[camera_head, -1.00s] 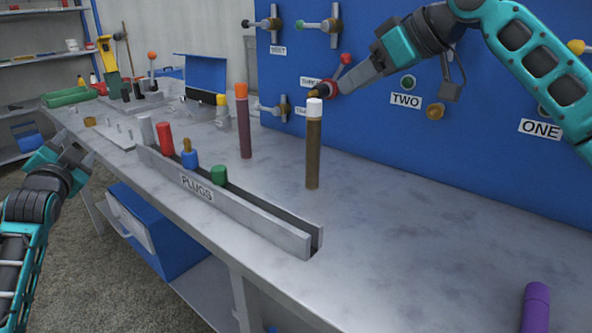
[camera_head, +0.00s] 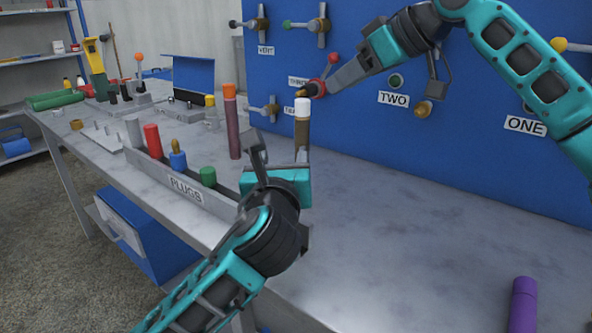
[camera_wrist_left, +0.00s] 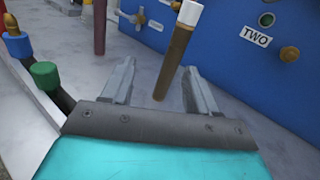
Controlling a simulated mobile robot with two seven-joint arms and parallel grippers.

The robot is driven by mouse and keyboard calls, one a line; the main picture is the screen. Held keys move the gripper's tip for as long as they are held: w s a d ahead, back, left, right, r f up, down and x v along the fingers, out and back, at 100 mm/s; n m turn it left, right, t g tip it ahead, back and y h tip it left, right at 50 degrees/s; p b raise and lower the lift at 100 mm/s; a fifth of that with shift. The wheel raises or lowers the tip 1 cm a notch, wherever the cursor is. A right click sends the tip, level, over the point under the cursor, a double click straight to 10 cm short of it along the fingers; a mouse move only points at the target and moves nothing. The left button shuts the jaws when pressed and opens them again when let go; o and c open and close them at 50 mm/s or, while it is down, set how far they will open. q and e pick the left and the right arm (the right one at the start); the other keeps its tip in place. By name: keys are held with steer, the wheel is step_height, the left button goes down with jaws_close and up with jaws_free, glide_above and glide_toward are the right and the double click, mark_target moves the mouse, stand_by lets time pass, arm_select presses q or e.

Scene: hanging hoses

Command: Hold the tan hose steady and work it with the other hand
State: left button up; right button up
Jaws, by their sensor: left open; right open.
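The tan hose (camera_head: 302,132) is a brown upright length with a white top. Its lower part is hidden behind my left gripper in the head view. My left gripper (camera_head: 281,157) is open just in front of it. In the left wrist view the hose (camera_wrist_left: 174,62) shows between the two open fingers (camera_wrist_left: 158,82), seemingly ahead of them; I cannot tell if either touches it. My right gripper (camera_head: 322,87) is open, up by the blue panel, a little above and right of the hose's white top, near a red fitting with an ochre tip.
A grey rack marked PLUGS (camera_head: 188,190) holds several coloured plugs on the left. A maroon hose with an orange top (camera_head: 232,125) stands behind it. The blue panel (camera_head: 470,120) carries labelled ports. A purple hose (camera_head: 522,305) is at lower right.

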mark_target(302, 142)
arm_select(q)
steer(key=shift+m+h, duration=0.3)
steer(key=shift+m, duration=0.5)
steer(key=w+d, duration=0.1)
steer(key=w, duration=0.2)
steer(key=w+d, duration=0.1)
steer(key=w, duration=0.3)
steer(key=w+d+f, duration=0.1)
steer(key=w, duration=0.3)
steer(key=shift+d, duration=0.15)
